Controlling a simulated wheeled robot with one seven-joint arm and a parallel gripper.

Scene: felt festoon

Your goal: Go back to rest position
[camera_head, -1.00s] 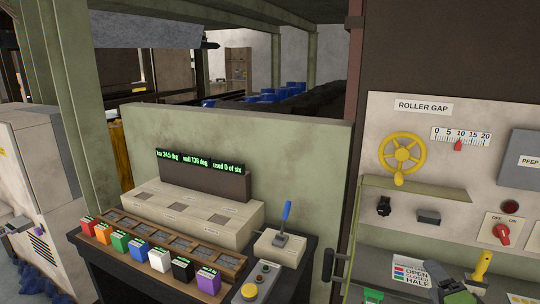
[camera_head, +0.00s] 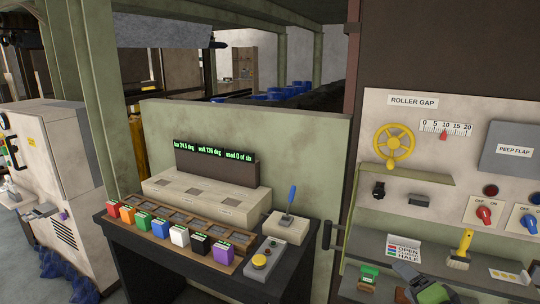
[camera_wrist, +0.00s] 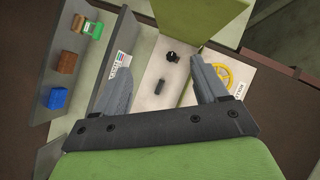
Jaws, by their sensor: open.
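My gripper (camera_head: 402,282) is low at the right of the head view, in front of the lower shelves of the roller gap panel (camera_head: 410,122). Its green body and grey jaws show. In the wrist view, the two grey fingers of my gripper (camera_wrist: 160,62) stand wide apart with nothing between them. Beyond them lie the panel's yellow handwheel (camera_wrist: 217,76), a black knob (camera_wrist: 172,57) and a small dark block (camera_wrist: 160,86).
A console (camera_head: 225,208) with several coloured blocks and a blue-handled lever (camera_head: 291,198) stands left of my gripper.

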